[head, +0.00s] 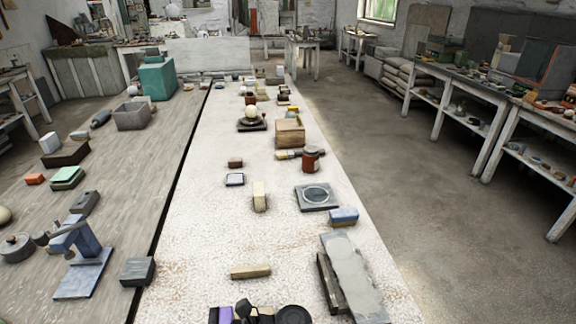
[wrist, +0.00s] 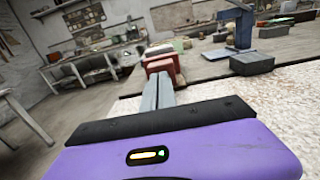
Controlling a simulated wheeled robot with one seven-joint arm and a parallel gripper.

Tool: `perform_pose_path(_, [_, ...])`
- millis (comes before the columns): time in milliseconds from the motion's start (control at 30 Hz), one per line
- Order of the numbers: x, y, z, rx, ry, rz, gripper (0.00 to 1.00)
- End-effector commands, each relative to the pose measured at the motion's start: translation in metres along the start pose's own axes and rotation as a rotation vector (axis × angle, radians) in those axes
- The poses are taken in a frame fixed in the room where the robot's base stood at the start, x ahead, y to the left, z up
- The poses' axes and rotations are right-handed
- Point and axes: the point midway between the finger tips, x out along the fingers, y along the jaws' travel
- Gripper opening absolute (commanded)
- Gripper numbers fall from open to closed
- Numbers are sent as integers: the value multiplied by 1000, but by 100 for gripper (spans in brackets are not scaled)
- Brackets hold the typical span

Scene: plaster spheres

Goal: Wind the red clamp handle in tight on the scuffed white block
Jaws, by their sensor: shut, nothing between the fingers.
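My gripper (wrist: 166,78) is shut and empty. In the wrist view its grey fingers lie together, with the tips overlapping the lower part of a red, blocky thing (wrist: 160,62) in the picture. I cannot tell whether they touch, or whether this is the red clamp handle. In the head view only part of my purple and black gripper body shows at the bottom edge; its fingers are not seen. No clamp or scuffed white block can be made out for certain.
A blue stand-like device (head: 75,245) is at left; it also shows in the wrist view (wrist: 240,28). A dark grey block (head: 138,271) is beside it. A yellowish bar (head: 250,272) and long grey slab (head: 352,275) lie nearer. The pale worktop between them is clear.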

Motion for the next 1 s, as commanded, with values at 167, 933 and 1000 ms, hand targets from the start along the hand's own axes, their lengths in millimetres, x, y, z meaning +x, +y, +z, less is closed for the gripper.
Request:
perform_pose_path(167, [0,-5,-2,3,2,-1,0])
perform_pose_path(933, [0,-11,-6,3,5,0,0])
perform_pose_path(1000, [0,-11,-6,4,6,0,0])
